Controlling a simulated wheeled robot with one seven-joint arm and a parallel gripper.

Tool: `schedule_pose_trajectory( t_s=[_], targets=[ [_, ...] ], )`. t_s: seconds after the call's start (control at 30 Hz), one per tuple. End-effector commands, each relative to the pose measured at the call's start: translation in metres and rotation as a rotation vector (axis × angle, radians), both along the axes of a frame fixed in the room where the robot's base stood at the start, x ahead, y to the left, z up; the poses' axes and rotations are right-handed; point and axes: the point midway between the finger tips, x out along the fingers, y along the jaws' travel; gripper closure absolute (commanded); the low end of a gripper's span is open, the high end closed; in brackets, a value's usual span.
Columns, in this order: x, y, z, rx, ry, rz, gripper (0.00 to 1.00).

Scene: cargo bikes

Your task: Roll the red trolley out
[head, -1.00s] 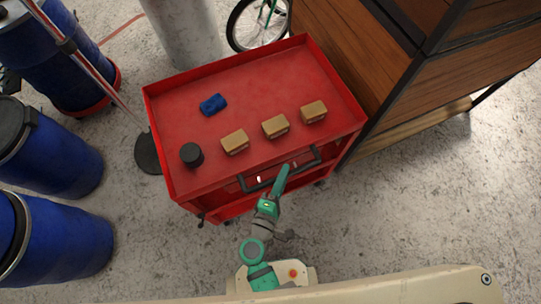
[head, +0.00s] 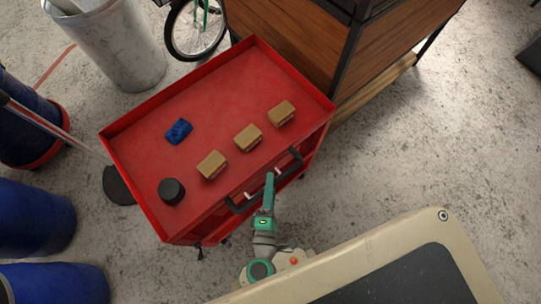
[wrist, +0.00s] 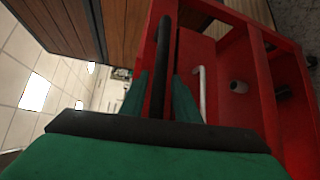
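The red trolley (head: 232,95) stands upright on the floor, its top tray in full view. Its black handle (head: 236,207) runs along the front edge facing me. It shows in the wrist view as a dark bar (wrist: 162,50) passing between the green fingers. My gripper (head: 269,180) is at the middle of the handle, its fingers closed in around the bar with only narrow gaps visible. On the tray are three cardboard boxes (head: 248,138), a blue item (head: 178,131) and a black round item (head: 171,191).
A wooden cabinet (head: 400,45) stands close along the trolley's right side. A pale bin (head: 110,50) and a bicycle wheel (head: 196,30) are behind. Blue barrels (head: 35,215) and a dark stand base (head: 119,186) are at left. Floor at right (head: 430,150) is clear.

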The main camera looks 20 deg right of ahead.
Motion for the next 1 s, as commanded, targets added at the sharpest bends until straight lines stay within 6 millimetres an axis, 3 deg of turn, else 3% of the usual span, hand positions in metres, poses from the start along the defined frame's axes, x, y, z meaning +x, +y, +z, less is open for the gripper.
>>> schedule_pose_trajectory(
  t_s=[0.43, 1.0],
  targets=[
    [-0.007, 0.004, 0.002, -0.003, 0.000, 0.003, 0.66],
    [-0.086, 0.046, 0.014, -0.001, 0.001, 0.001, 0.66]
  ],
)
